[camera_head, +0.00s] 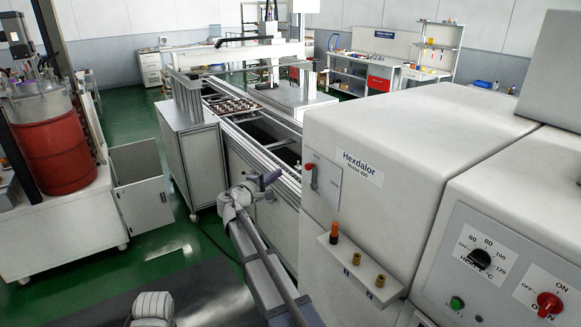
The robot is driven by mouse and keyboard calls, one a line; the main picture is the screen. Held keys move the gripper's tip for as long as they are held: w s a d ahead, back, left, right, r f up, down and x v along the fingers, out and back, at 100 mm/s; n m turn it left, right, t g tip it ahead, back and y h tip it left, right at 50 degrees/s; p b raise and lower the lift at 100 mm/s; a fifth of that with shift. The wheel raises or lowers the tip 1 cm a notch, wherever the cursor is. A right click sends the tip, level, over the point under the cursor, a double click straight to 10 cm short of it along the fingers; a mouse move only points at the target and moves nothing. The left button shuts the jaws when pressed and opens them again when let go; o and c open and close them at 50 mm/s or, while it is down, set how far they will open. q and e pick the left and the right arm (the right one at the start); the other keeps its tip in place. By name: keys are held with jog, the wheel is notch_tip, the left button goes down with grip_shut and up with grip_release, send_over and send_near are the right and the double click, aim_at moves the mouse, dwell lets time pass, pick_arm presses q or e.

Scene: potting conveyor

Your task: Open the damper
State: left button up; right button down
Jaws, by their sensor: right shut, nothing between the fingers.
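The machine labelled Hexdalor (400,150) stands at the right. On its near-left face is a plate with a red-knobbed lever (311,172), which looks like the damper handle; the knob is at the top of the lever. My right gripper (272,179) is shut and empty, to the left of the lever and apart from it in the picture. Its arm reaches up from the bottom centre. A grey rounded part of mine shows at the bottom left, but my left gripper is not in view.
A small shelf (345,262) below the lever holds an orange-topped peg and two brass-coloured pieces. A control panel (490,270) with a dial and red knob is at the right. The conveyor (262,140) runs behind my gripper. Green floor (200,245) is open at the left.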

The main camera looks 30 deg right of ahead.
jog(key=x, duration=1)
jog(key=shift+s+d+r, duration=0.1)
jog(key=shift+s+d, duration=0.1)
jog(key=shift+s, duration=0.8)
jog(key=shift+s+d+r, duration=0.15)
jog(key=shift+s+d, duration=0.05)
jog(key=shift+s, duration=0.85)
jog(key=shift+s+m, duration=0.3)
